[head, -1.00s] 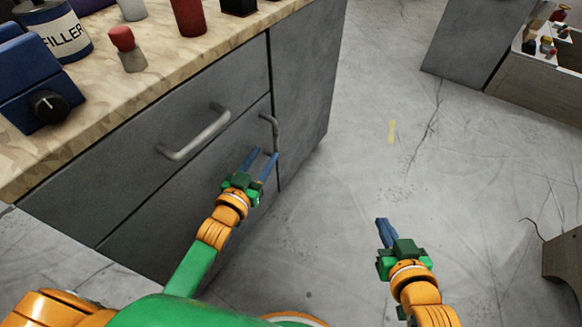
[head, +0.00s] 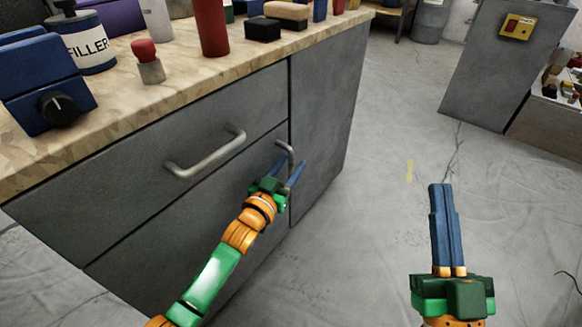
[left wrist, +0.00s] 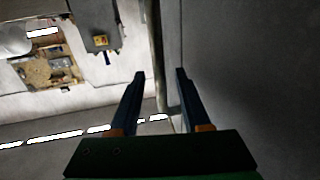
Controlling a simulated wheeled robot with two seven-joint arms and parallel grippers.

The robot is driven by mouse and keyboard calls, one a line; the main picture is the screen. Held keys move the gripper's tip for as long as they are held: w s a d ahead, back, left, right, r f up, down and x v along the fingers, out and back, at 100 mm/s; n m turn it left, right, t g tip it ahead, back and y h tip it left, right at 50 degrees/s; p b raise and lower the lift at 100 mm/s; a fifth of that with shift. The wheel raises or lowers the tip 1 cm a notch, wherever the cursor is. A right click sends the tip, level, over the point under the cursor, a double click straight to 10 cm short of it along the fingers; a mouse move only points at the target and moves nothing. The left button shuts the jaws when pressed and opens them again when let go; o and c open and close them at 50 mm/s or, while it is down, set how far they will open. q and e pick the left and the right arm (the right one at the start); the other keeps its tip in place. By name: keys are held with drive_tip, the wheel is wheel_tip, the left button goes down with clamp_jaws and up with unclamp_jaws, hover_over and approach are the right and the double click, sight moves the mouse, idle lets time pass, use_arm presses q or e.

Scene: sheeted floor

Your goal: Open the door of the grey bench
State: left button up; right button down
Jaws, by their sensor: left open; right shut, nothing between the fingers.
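The grey bench (head: 330,130) has a wood-patterned top. Its lower front panel, the door (head: 185,225), looks closed and lies flush below a drawer. An upright bar handle (head: 290,152) sits at the door's upper right edge, beside a seam. My left gripper (head: 292,161) is open at this handle, one finger on either side in the picture. In the left wrist view the handle (left wrist: 155,45) runs upright between the fingertips; I cannot tell whether they touch it. My right gripper (head: 440,187) is shut and empty, over the floor right of the bench.
The drawer's horizontal handle (head: 205,153) sticks out left of my left gripper. A filler can (head: 83,42), a red-topped bottle (head: 148,62) and other items stand on the benchtop. Open floor (head: 380,220) lies right of the bench. A grey cabinet (head: 500,65) stands at the back right.

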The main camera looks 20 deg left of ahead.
use_arm(q)
drive_tip(key=shift+w+d, duration=0.1)
drive_tip(key=shift+w, duration=0.2)
clamp_jaws()
use_arm(e)
drive_tip(key=shift+s+r+t+y, duration=0.3)
drive_tip(key=shift+s+r+t, duration=0.3)
drive_tip(key=shift+r, duration=0.25)
idle(0.5)
